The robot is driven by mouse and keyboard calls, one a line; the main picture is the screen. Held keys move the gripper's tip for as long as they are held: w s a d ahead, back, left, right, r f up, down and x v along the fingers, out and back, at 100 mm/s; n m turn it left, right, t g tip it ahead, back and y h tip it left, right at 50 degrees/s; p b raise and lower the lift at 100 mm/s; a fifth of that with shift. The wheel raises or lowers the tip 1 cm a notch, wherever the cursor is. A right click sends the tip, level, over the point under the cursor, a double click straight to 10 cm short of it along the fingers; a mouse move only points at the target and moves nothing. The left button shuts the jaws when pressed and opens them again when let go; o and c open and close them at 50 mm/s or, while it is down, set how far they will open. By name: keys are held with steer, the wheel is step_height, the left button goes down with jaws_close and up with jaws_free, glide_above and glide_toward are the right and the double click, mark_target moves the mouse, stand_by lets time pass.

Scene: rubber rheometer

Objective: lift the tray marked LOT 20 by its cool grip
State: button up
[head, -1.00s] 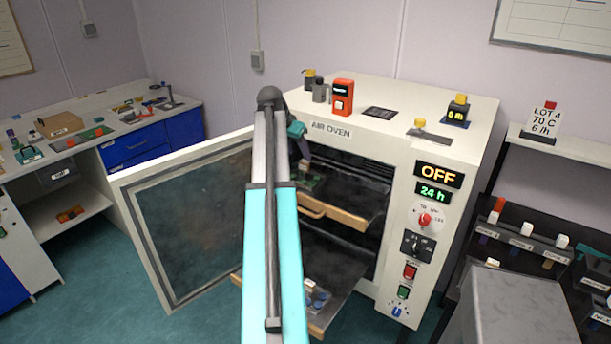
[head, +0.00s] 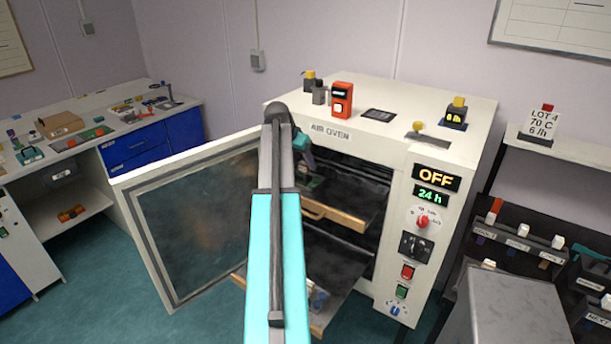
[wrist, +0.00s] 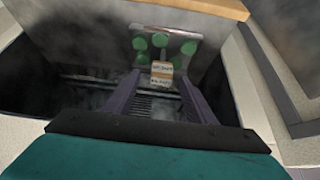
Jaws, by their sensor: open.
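In the wrist view a small metal tray (wrist: 182,47) carries several green discs. A pale tag with an orange-brown edge (wrist: 162,75) stands at its near side; I cannot read its lettering, so I cannot confirm LOT 20. My gripper (wrist: 160,84) is open, its two dark fingers pointing at the tray, with the tag between the tips in the picture. I cannot tell whether they touch it. In the head view my gripper reaches through the oven's open door over the upper shelf, and my arm hides part of it.
The air oven (head: 388,155) reads OFF. Its door (head: 195,225) stands open to the left. The upper shelf has a wooden front edge (head: 330,212); it also shows in the wrist view (wrist: 195,6). A lower shelf (head: 345,275) is pulled out below, holding small bluish pieces.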

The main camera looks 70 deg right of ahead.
steer(key=shift+d+f, duration=0.25)
steer(key=shift+f, duration=0.2)
steer(key=shift+c, duration=0.3)
jaws_close()
